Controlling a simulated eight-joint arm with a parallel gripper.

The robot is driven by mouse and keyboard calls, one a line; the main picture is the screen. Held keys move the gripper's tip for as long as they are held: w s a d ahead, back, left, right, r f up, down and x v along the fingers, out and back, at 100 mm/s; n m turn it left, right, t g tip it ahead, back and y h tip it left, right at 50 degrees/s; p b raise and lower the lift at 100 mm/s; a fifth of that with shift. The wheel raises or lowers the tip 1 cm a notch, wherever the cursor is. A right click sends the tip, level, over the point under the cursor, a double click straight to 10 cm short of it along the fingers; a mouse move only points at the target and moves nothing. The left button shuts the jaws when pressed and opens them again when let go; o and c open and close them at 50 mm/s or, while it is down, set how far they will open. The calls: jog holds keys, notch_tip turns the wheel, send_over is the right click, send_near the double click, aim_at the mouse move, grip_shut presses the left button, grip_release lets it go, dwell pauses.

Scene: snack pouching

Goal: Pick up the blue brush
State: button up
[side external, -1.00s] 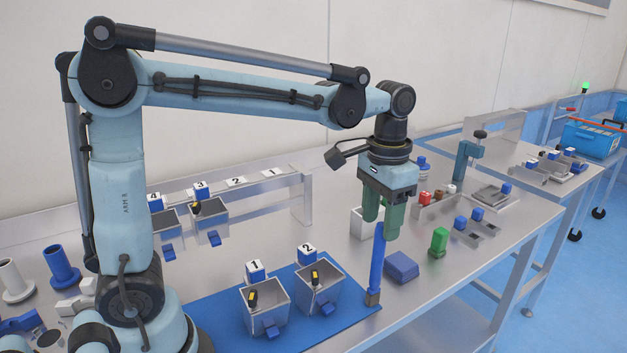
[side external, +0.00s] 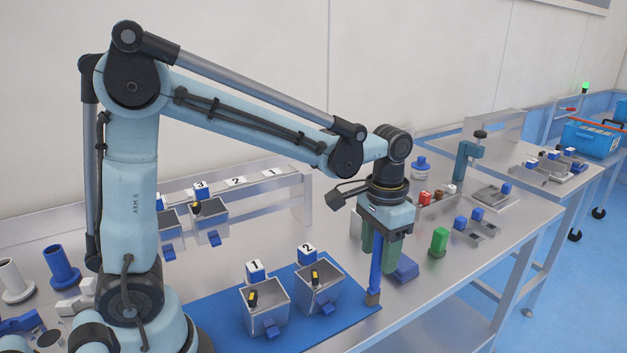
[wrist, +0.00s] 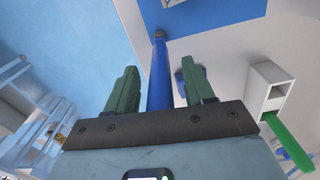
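The blue brush (side external: 376,268) stands upright, its brown tip at the right corner of the blue mat (side external: 225,325). My gripper (side external: 381,262) points down around the brush's upper part, its green fingers low over the table. In the wrist view the brush (wrist: 158,75) runs between the two fingers of my gripper (wrist: 158,68), with a gap visible on each side. The gripper is open. The brush's upper end is hidden by the gripper.
A blue block (side external: 406,268) lies close beside the right finger, partly hidden. Metal bins labelled 1 (side external: 264,306) and 2 (side external: 319,287) stand on the mat to the left. A white holder with a green handle (wrist: 288,138) shows at right in the wrist view.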

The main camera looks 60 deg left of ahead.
grip_shut()
jog(key=shift+r, duration=0.1)
jog(key=shift+r, duration=0.7)
jog(key=s+d+r, duration=0.7)
jog(key=d+r, duration=0.2)
jog(key=r, duration=0.1)
jog(key=a+r+n, duration=0.2)
jog(key=a, duration=1.3)
jog(key=shift+s+r, duration=0.4)
jog(key=shift+s, duration=0.05)
